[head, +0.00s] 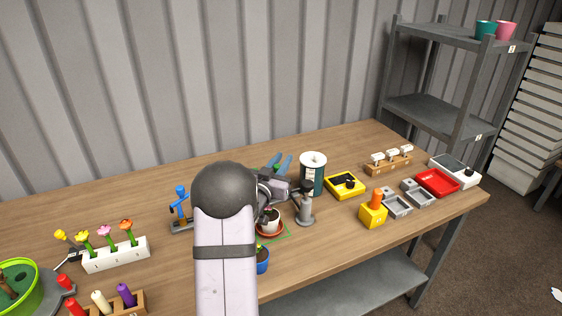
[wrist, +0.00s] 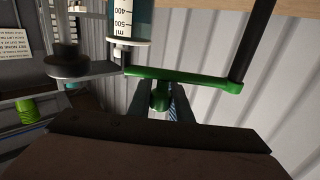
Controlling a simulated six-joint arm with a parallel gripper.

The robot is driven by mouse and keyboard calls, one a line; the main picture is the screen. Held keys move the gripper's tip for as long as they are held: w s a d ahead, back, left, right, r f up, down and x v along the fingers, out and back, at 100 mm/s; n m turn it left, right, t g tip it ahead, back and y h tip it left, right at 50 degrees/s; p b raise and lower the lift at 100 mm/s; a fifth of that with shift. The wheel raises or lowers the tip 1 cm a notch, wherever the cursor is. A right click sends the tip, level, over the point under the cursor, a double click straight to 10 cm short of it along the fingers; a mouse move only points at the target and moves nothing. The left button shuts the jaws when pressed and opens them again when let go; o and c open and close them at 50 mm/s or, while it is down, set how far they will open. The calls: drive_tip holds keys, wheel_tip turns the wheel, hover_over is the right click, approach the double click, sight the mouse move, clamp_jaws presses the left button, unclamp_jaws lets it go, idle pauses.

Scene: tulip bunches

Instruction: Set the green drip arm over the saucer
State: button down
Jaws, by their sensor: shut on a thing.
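The green drip arm (wrist: 205,82) runs across the wrist view as a flat bar, with a knob (wrist: 160,97) on its near side. My gripper (wrist: 163,103) is shut on this knob, one finger on each side. The red-brown saucer (head: 272,234) bears a white pot of dark soil and sits on a green-outlined square. The saucer is not seen in the wrist view, so I cannot tell whether the arm's tip is over it.
A grey stand (head: 306,212) rises right beside the saucer, with a dark teal canister (head: 313,182) behind it. A graduated cylinder (wrist: 126,22) and a black rod (wrist: 255,42) are close to the green arm. A blue pot (head: 263,262) stands in front.

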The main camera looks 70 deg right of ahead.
drive_tip(key=m+g, duration=0.1)
drive_tip(key=a+m+g, duration=0.1)
drive_tip(key=g, duration=0.1)
drive_tip(key=a+m+g+p, duration=0.1)
drive_tip(key=g, duration=0.1)
drive_tip(key=shift+s+a+r+y, duration=0.1)
drive_tip(key=shift+s+a+y, duration=0.1)
drive_tip(key=shift+y, duration=0.2)
drive_tip(key=shift+s+a+m+g+y+p, duration=0.15)
drive_tip(key=shift+a+m+g+y, duration=0.35)
drive_tip(key=shift+m+g, duration=0.4)
drive_tip(key=shift+w+a+m+g+y+p, duration=0.1)
drive_tip(key=shift+a+m+g+y+p, duration=0.1)
drive_tip(key=shift+a+m+g+y, duration=0.65)
drive_tip(key=shift+s+a+m+g+y+p, duration=0.15)
drive_tip(key=shift+m+g, duration=0.4)
drive_tip(key=shift+g, duration=0.7)
drive_tip(key=c, duration=1.6)
unclamp_jaws()
wheel_tip(320, 180, up, 10)
drive_tip(key=shift+f+b, duration=0.1)
drive_tip(key=shift+b, duration=0.35)
